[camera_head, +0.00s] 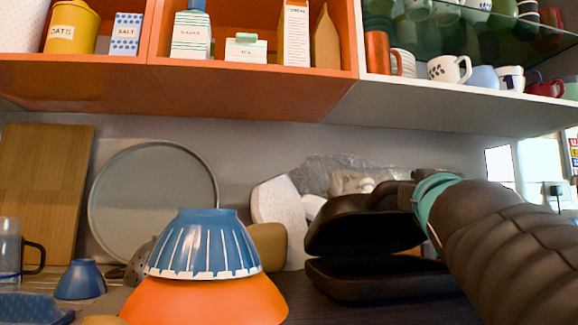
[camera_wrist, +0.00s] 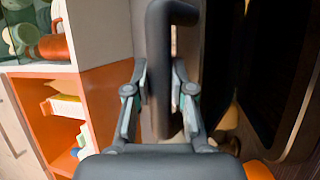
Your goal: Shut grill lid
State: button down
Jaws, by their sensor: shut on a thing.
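The black grill stands on the dark counter at the right of the head view. Its lid (camera_head: 362,232) is partly open, tilted above the base (camera_head: 385,279) with a narrow gap between them. My gripper (camera_head: 398,192) is at the lid's upper right, partly hidden by my own arm. In the wrist view, the two fingers of my gripper (camera_wrist: 160,85) are shut on the dark lid handle (camera_wrist: 158,45), one on each side. The dark grill body (camera_wrist: 285,60) fills the right of that view.
Stacked orange (camera_head: 205,302) and blue (camera_head: 200,245) bowls stand left of the grill. A round grey tray (camera_head: 153,195) and a wooden board (camera_head: 42,185) lean on the wall. Orange shelves (camera_head: 200,88) with containers and a shelf of mugs (camera_head: 450,69) hang above.

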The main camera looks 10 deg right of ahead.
jog(key=s+f, duration=0.1)
jog(key=f, duration=0.5)
jog(key=s+f, duration=0.1)
jog(key=f, duration=0.2)
jog(key=shift+s+p, duration=0.3)
jog(key=c, duration=1)
grip_release()
jog(key=shift+r, duration=0.1)
jog(key=shift+s+a, duration=0.25)
jog(key=shift+s, duration=0.2)
jog(key=v, duration=1.1)
